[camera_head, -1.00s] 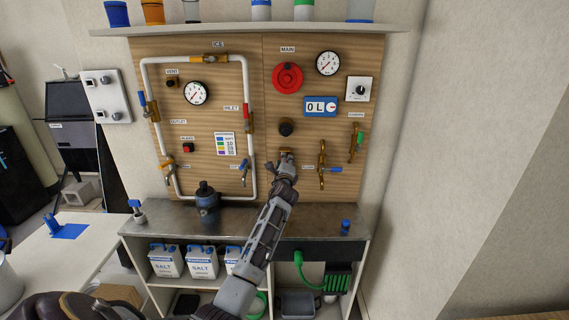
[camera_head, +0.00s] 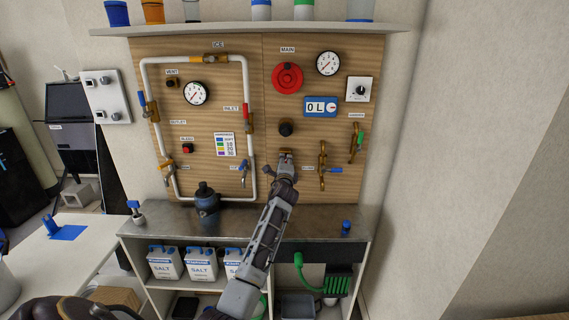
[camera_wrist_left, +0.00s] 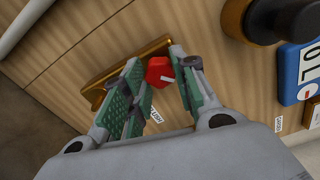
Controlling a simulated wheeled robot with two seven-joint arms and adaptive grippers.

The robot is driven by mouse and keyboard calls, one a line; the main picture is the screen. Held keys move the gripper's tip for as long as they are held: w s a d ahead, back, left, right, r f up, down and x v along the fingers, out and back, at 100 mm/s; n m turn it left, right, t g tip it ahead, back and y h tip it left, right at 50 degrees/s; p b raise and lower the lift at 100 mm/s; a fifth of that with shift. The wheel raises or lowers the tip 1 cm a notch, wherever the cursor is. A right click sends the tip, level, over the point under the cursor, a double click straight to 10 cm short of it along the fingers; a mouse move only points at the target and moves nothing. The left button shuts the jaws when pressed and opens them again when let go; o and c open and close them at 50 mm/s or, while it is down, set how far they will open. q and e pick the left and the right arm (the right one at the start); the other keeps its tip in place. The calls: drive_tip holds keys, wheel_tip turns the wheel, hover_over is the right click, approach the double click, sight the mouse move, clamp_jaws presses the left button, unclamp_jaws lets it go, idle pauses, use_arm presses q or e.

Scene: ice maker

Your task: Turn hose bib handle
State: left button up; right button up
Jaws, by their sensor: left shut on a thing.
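My left gripper (camera_head: 285,165) reaches up to the wooden panel, just below the black knob. It hides most of a brass fitting (camera_head: 286,153) there. In the left wrist view a red handle (camera_wrist_left: 157,72) lies between the green-padded fingers of my left gripper (camera_wrist_left: 158,62), which is shut on it. The brass fitting (camera_wrist_left: 98,96) shows behind the fingers, against the wood. A brass valve with a blue handle (camera_head: 335,169) stands to the right of the gripper, apart from it. My right gripper is not in view.
The black knob (camera_head: 286,129) and the blue display (camera_head: 320,107) are above the gripper. White pipes (camera_head: 252,185) and valves are to the left. A dark metal counter (camera_head: 165,216) lies below, with a blue-grey pump-like object (camera_head: 207,199) on it.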

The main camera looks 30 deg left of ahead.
use_arm(q)
drive_tip(key=n+b, duration=0.1)
drive_tip(key=n, duration=0.1)
drive_tip(key=shift+f+n, duration=0.1)
drive_tip(key=shift+n, duration=0.3)
drive_tip(key=shift+n+b, duration=0.3)
drive_tip(key=n+b, duration=0.1)
drive_tip(key=n, duration=0.1)
drive_tip(key=shift+n, duration=0.3)
idle(0.3)
